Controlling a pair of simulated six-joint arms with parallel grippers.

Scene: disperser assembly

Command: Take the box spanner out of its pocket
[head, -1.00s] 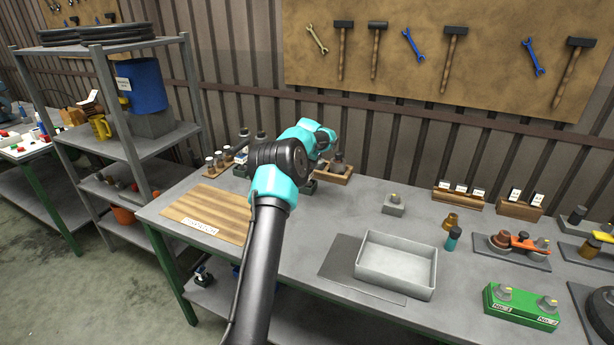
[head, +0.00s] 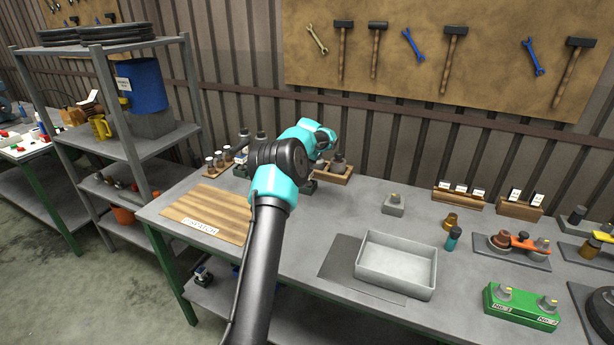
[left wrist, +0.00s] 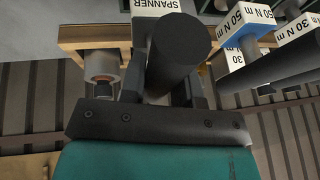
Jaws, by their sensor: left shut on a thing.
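The box spanner is a dark cylinder (left wrist: 180,45) in the left wrist view, beside a white label reading SPANNER (left wrist: 158,7). My left gripper (left wrist: 172,92) is shut on it, a dark finger on either side. Its lower end and the pocket are hidden, so I cannot tell how far it sits in the pocket. In the head view my left arm reaches to the back of the bench, its gripper (head: 309,186) beside a small wooden rack (head: 335,179); the spanner cannot be made out there. My right gripper is not in view.
In the left wrist view, white labels marked 30 and 50 N m (left wrist: 240,20) and dark handles stand close on the right. A pale cylindrical part (left wrist: 101,66) is close on the left. On the bench, a grey tray (head: 397,284) and a wooden scratch board (head: 205,212) have free room between them.

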